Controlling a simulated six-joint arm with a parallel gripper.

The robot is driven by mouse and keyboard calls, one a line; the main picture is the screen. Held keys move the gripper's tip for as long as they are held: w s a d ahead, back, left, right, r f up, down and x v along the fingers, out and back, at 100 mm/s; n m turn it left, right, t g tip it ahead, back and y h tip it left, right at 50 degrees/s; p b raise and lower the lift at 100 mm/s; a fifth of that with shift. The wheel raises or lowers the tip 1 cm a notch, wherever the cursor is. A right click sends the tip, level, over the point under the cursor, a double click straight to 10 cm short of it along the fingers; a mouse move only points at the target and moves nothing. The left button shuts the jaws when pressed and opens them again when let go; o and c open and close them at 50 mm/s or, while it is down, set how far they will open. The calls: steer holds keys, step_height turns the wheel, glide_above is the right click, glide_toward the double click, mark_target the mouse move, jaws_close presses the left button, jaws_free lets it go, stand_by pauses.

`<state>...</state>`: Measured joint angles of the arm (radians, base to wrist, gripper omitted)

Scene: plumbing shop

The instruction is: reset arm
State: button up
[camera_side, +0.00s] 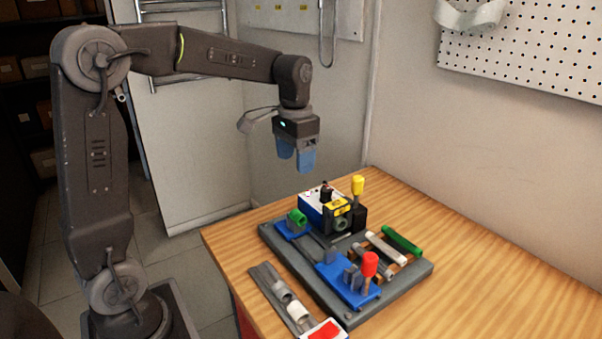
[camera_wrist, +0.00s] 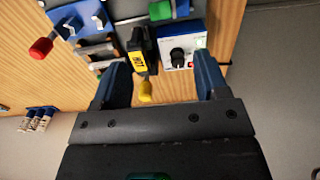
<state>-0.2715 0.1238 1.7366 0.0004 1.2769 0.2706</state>
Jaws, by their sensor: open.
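My gripper (camera_side: 295,158) points down above the far left part of the wooden table, with blue fingers. It is open and empty, clear of everything below it. In the wrist view its two fingers (camera_wrist: 161,82) stand wide apart. A grey base plate (camera_side: 272,241) on the table carries a blue and white box with a knob (camera_side: 314,212), a yellow-handled black clamp (camera_side: 357,190) and a red-handled blue clamp (camera_side: 370,266). The box (camera_wrist: 182,42), the yellow handle (camera_wrist: 145,90) and the red handle (camera_wrist: 41,48) also show in the wrist view.
A green tube (camera_side: 402,240) and a white tube (camera_side: 387,248) lie on the plate's right side. A grey rack (camera_side: 265,280) with white fittings lies along the table's front left. The table (camera_side: 480,265) is bare at right. A pegboard (camera_side: 525,45) hangs on the wall.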

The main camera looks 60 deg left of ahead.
steer(key=s+d+t, duration=0.2)
steer(key=s+d, duration=0.3)
steer(key=s, duration=0.4)
steer(key=s+d+t, duration=0.3)
steer(key=s+d, duration=0.2)
steer(key=s, duration=0.4)
steer(key=shift+d+f+t, duration=0.25)
steer(key=shift+f+t, duration=0.05)
